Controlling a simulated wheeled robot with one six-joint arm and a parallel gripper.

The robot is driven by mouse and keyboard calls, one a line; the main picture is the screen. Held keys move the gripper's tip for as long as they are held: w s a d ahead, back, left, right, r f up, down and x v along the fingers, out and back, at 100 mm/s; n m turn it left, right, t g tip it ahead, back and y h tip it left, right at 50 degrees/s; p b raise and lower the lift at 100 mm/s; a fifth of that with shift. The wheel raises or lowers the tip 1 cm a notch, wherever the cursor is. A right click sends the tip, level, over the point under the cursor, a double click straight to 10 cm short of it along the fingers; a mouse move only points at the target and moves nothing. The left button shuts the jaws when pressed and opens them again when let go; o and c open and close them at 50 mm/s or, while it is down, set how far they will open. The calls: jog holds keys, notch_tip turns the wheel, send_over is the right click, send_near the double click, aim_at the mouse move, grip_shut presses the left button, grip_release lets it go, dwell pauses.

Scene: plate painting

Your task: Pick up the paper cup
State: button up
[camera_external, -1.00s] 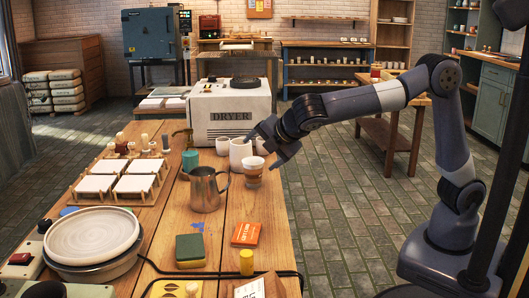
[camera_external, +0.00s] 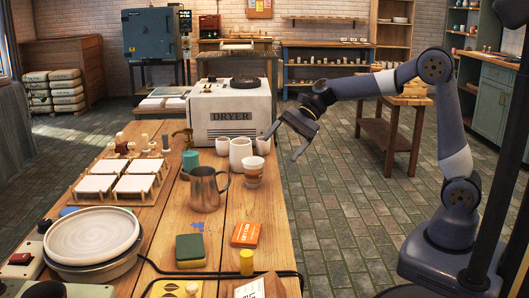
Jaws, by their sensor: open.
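The paper cup (camera_external: 253,172), white with a brown band, stands upright on the wooden table near its right edge. A steel pitcher (camera_external: 205,190) is just left of it, and white ceramic cups stand behind it. My gripper (camera_external: 282,148) is open and empty. It hangs up and to the right of the paper cup, apart from it in the picture, with its fingers pointing down. How far it is from the cup in depth I cannot tell.
A white dryer (camera_external: 230,112) stands at the table's far end. White tiles on a wooden rack (camera_external: 118,185), a sponge (camera_external: 190,250), an orange packet (camera_external: 246,234) and a yellow cylinder (camera_external: 246,262) are on the table.

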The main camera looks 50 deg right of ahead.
jog(key=w+d+r+m+t+y, duration=0.35)
jog(key=d+r+m, duration=0.2)
jog(key=m, duration=0.35)
send_near(246, 174)
jog(key=shift+w+a+f+m, duration=0.25)
jog(key=shift+w+f+m, duration=0.05)
jog(key=shift+f, duration=0.35)
jog(key=shift+w+b+x, duration=0.2)
jog(key=shift+b+x, duration=0.25)
jog(key=shift+x, duration=2.7)
jog(key=shift+r, duration=0.25)
